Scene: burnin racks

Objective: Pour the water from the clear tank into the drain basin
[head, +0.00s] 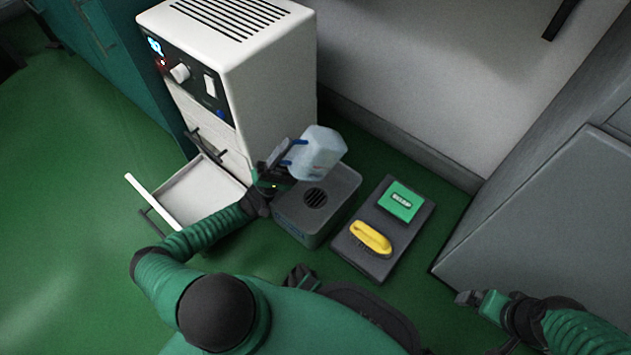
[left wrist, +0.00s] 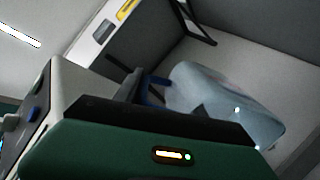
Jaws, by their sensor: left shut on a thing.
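The clear tank (head: 318,153), pale blue and translucent with blue handle parts, is held tilted above the drain basin. My left gripper (head: 284,156) is shut on the tank's handle side. The tank (left wrist: 225,105) also shows in the left wrist view, with its blue handle (left wrist: 154,92) at the jaws. The drain basin (head: 338,202) is a dark grey box on the floor with a round grate on top. I cannot make out the water level or any stream. My right gripper (head: 475,299) is at the lower right, away from these things; its jaws are too small to read.
A white machine (head: 265,85) with a knob and switch stands behind, its white drawer (head: 200,190) pulled out at lower left. Right of the basin, a dark tray (head: 355,260) holds a green box (head: 400,201) and a yellow object (head: 371,238). A grey cabinet (head: 560,210) stands right.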

